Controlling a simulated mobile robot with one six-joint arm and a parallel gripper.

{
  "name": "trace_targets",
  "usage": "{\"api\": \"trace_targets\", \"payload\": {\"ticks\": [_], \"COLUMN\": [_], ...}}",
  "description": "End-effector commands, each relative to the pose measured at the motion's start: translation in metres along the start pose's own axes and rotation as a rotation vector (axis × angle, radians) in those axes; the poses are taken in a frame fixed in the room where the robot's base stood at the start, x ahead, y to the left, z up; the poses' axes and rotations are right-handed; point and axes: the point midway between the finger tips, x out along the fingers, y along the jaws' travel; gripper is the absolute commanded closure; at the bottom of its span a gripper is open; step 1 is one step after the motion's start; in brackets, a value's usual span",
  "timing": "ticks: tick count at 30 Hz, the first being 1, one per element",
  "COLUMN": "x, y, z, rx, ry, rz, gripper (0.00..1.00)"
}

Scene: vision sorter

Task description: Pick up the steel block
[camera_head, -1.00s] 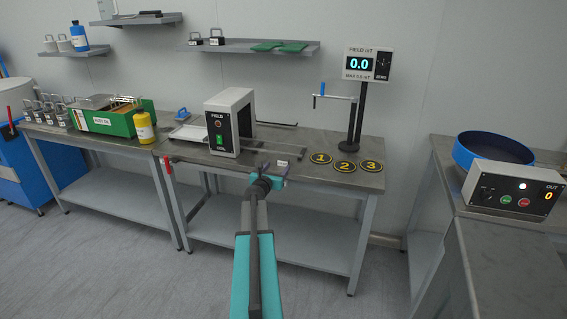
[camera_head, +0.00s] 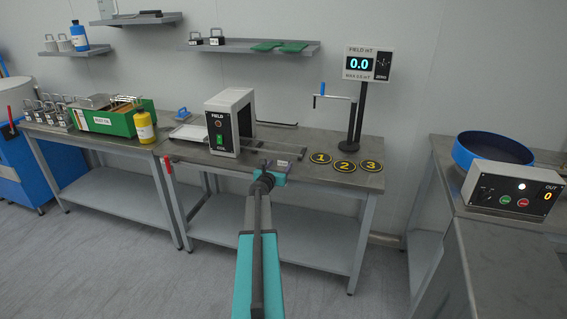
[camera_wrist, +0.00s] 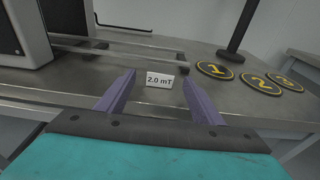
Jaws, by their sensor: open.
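My gripper (camera_head: 277,165) is over the front edge of the middle bench, below and right of the field coil box. In the wrist view its two purple fingers (camera_wrist: 159,79) are apart, with nothing held between them. A small white card reading 2.0 mT (camera_wrist: 160,80) stands just beyond and between the fingertips. I cannot tell which thing is the steel block. Several grey metal blocks with handles (camera_head: 40,112) stand at the left end of the left bench. Dark handled blocks (camera_head: 216,38) sit on the wall shelf.
The coil box (camera_head: 222,122) with two rails (camera_head: 275,145) stands left of the gripper. Numbered black discs (camera_head: 320,158) lie to the right, before a display post (camera_head: 359,125). A green crate (camera_head: 115,122) and yellow bottle (camera_head: 144,128) are on the left bench.

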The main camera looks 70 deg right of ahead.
Motion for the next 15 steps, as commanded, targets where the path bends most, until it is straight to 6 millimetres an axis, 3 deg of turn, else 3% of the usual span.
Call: {"api": "trace_targets", "payload": {"ticks": [15], "x": [0.04], "y": [0.0], "z": [0.0], "rx": [-0.001], "ry": [0.0], "rz": [0.0], "gripper": [0.39]}}
